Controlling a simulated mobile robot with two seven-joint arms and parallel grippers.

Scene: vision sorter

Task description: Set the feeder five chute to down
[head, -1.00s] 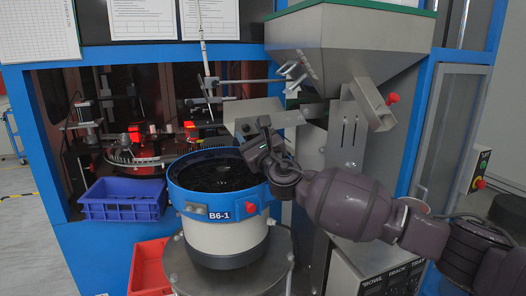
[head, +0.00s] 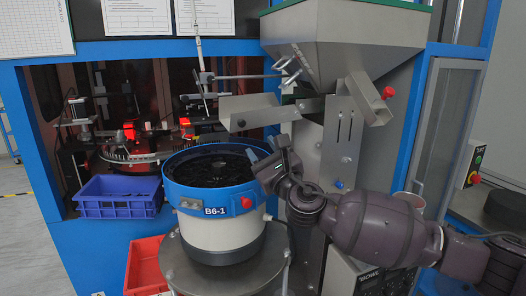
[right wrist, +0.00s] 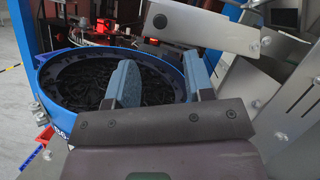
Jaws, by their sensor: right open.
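The chute (head: 250,110) is a grey sheet-metal trough below the hopper, its left end over the back of the feeder bowl. It slopes slightly down to the left in the head view. The right wrist view shows a metal plate (right wrist: 205,28), probably the chute's side, beyond the fingers. My right gripper (head: 262,153) is open and empty, below the chute and at the right rim of the bowl, apart from the chute. Its two blue-grey fingers also show in the right wrist view (right wrist: 158,68). My left gripper is not in view.
The blue-rimmed feeder bowl (head: 212,197), labelled B6-1, holds dark parts. The hopper (head: 345,40) and its slotted bracket (head: 343,125) stand right of the chute. A blue bin (head: 120,209) and a red bin (head: 147,268) lie left.

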